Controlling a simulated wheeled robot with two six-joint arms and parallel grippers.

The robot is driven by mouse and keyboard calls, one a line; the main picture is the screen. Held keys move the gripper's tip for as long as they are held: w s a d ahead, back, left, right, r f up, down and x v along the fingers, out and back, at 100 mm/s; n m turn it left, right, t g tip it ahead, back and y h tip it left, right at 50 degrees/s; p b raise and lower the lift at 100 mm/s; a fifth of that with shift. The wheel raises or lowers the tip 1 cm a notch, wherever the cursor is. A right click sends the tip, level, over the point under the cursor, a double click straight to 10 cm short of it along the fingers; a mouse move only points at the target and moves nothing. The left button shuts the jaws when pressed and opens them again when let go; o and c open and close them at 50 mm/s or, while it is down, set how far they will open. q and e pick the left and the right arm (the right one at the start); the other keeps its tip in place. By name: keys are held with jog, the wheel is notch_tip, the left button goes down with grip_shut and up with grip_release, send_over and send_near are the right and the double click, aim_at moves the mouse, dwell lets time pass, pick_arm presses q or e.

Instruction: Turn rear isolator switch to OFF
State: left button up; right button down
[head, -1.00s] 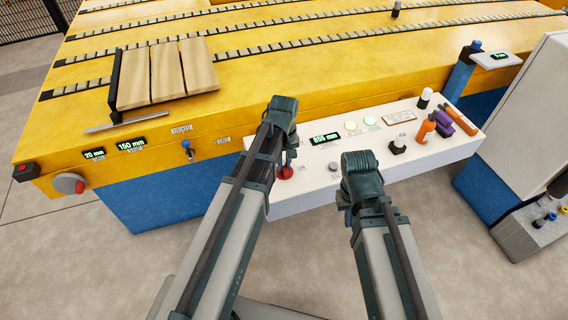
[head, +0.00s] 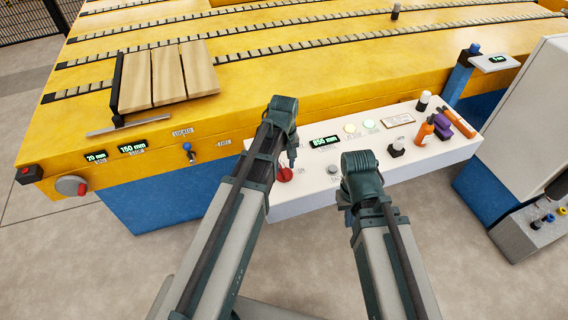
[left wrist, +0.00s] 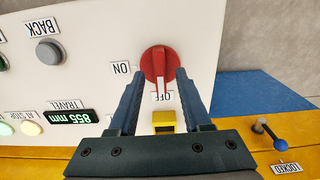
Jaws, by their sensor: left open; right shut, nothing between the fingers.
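A red rotary switch (left wrist: 160,65) is on the white panel, with ON and OFF labels beside it. Its raised handle stands upright in the left wrist view, its lower end toward the OFF label (left wrist: 163,96). In the head view the red switch (head: 285,175) is below my left gripper (head: 291,158). My left gripper (left wrist: 161,72) is open, its fingertips on either side of the switch; whether they touch it I cannot tell. My right gripper (head: 342,200) is shut and empty near the panel's front edge, its fingers mostly hidden behind its own body.
A yellow block (left wrist: 163,121) shows between my left fingers.

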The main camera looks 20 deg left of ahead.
aim_at(284, 168)
pick_arm(q)
notch_tip(284, 168, up, 12)
jog(key=p, duration=1.1)
jog(key=shift+r, duration=0.2)
jog(key=s+d+m+y, duration=0.1)
jog(key=s+d+m, duration=0.9)
jog(key=s, duration=0.4)
jog(key=shift+s+d+m, duration=0.15)
jog(key=shift+s+m, duration=0.1)
jog(key=shift+m, duration=0.15)
